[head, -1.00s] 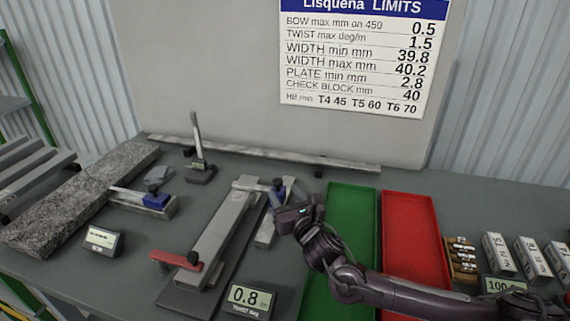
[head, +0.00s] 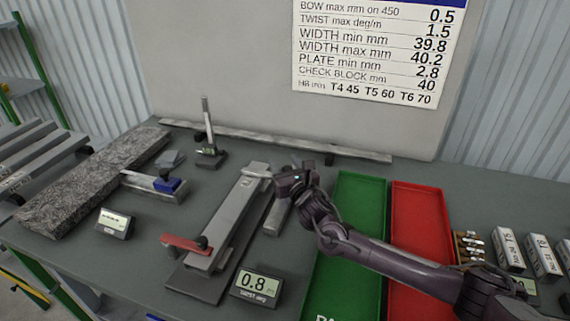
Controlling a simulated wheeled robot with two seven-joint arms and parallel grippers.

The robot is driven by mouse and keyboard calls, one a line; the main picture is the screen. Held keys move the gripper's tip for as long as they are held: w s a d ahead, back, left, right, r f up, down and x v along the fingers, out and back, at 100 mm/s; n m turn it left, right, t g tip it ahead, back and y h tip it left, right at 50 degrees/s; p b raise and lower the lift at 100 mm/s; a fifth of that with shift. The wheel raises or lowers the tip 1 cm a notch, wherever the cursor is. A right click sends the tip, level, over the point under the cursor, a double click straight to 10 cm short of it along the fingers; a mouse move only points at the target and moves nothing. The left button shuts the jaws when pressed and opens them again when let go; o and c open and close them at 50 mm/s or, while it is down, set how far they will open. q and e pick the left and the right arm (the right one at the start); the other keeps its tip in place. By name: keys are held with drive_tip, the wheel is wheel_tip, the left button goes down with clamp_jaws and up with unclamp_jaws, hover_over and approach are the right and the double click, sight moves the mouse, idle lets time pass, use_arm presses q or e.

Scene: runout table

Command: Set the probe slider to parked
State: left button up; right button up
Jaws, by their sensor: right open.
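A blue block (head: 167,185) sits on a grey slide fixture (head: 146,183) at the left, with a thin bar reaching toward the granite slab. It looks like a slider, but no label shows to confirm that it is the probe slider. My right gripper (head: 285,181) is open over the far right end of the twist fixture, beside a grey bar (head: 277,217). It hides the spot behind its fingers, so contact cannot be told. My left gripper is not in view.
The twist fixture (head: 199,285) has a red lever (head: 185,244) and a display (head: 256,285) reading 0.8. A granite slab (head: 90,185), an upright gauge (head: 208,145), a green tray (head: 347,200) and a red tray (head: 415,205) stand around. My right arm crosses both trays.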

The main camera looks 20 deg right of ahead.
clamp_jaws()
drive_tip(key=w+d+b, duration=0.1)
drive_tip(key=w+b, duration=0.1)
drive_tip(key=w+d+b, duration=0.2)
drive_tip(key=w, duration=0.1)
drive_tip(key=w+d+b, duration=0.2)
drive_tip(key=w+b, duration=0.1)
drive_tip(key=shift+d+f, duration=0.2)
drive_tip(key=shift+d, duration=0.05)
drive_tip(key=shift+w+d+r, duration=0.15)
drive_tip(key=shift+w, duration=0.1)
drive_tip(key=shift+d+r, duration=0.1)
drive_tip(key=shift+r, duration=0.1)
drive_tip(key=shift+c, duration=1.2)
unclamp_jaws()
drive_tip(key=shift+o, duration=1.2)
drive_tip(key=shift+w+f, duration=0.15)
